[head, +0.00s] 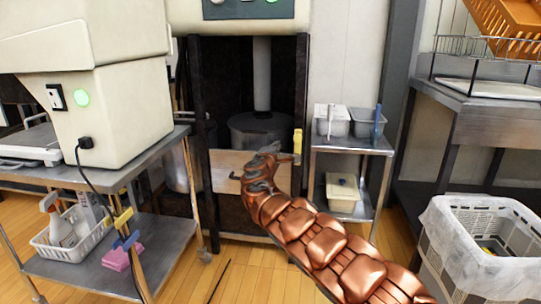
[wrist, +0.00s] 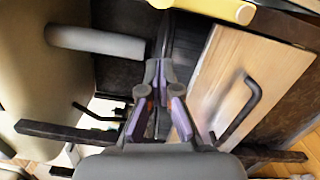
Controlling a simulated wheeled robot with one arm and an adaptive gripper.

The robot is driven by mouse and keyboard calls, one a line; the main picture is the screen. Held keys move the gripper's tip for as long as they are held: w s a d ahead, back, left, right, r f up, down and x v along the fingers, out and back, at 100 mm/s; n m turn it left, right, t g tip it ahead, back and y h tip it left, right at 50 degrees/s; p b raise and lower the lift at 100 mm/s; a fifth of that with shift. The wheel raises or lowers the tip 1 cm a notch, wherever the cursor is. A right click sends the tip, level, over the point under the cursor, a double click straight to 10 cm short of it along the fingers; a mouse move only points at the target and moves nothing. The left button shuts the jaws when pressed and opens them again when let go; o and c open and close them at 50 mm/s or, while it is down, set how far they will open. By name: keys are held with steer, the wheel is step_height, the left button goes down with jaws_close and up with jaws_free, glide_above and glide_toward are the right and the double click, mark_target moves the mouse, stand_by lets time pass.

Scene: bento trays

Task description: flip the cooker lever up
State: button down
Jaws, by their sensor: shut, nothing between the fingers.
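The cooker is a tall dark frame (head: 303,85) under a pale housing, with a large metal pot (head: 255,133) inside. A yellow bar at its right post looks like the lever (head: 297,143); it stands roughly upright in the head view.
A wooden drawer front (head: 226,165) with a black handle (wrist: 247,105) is close to the gripper. A steel cart with grey bins (head: 347,121) stands right of the cooker. A steel table (head: 130,167) with a white machine is at the left. A lined basket (head: 470,215) is at the right.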

steer(key=v, duration=0.7)
stand_by(0.6)
steer(key=shift+a+r, duration=0.1)
